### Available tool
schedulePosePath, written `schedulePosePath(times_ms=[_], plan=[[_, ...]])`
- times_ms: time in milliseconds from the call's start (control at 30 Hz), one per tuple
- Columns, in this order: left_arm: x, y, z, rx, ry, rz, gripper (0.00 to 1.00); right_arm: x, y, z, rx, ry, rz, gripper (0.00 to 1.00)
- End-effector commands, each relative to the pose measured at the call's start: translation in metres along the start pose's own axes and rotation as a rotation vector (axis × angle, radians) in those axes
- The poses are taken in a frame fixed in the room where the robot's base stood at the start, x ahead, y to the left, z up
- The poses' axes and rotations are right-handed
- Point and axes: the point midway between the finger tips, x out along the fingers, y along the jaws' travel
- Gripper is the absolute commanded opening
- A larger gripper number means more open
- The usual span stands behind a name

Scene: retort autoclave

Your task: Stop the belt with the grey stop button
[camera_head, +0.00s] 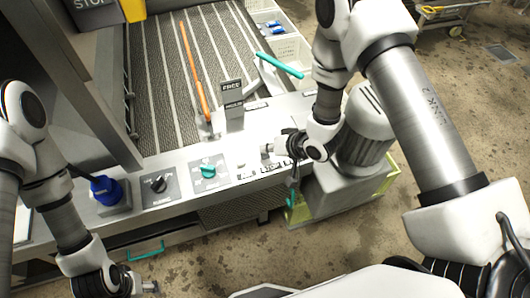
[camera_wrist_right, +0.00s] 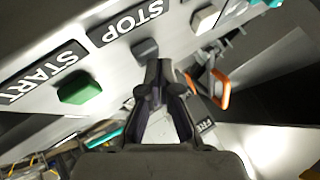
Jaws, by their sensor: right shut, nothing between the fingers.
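The grey stop button (camera_wrist_right: 145,48) sits beside the STOP label (camera_wrist_right: 128,22) in the right wrist view. My right gripper (camera_wrist_right: 160,70) is shut and empty. Its fingertips are right at the lower edge of the grey button in that view; I cannot tell whether they touch it. The green start button (camera_wrist_right: 79,89) is to the left, beside the START label (camera_wrist_right: 42,72). In the head view my right wrist hangs over the panel's right part and hides part of the button row. My left gripper (camera_head: 147,287) is low at the left, away from the panel; its fingers are too small to read.
The ribbed belt (camera_head: 185,75) lies behind the control panel (camera_head: 228,170). The panel also carries a black knob (camera_head: 158,184), a teal knob (camera_head: 208,170) and a blue knob (camera_head: 105,190).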

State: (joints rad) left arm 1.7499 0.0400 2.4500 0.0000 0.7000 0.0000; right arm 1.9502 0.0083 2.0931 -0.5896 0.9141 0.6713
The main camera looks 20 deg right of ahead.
Motion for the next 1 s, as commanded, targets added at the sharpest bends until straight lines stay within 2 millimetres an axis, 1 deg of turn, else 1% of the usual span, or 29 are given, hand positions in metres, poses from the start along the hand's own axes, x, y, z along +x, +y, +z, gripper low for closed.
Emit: schedulePosePath(times_ms=[800,1000], plan=[[0.0045,0.0,0.0,0.0,0.0,0.0,0.7,0.0049,0.0037,0.0039,0.0,-0.001,0.0,0.0],[-0.003,0.0,0.0,0.0,0.0,0.0,0.7,-0.0011,-0.0007,-0.0005,0.0,-0.001,0.0,0.0]])
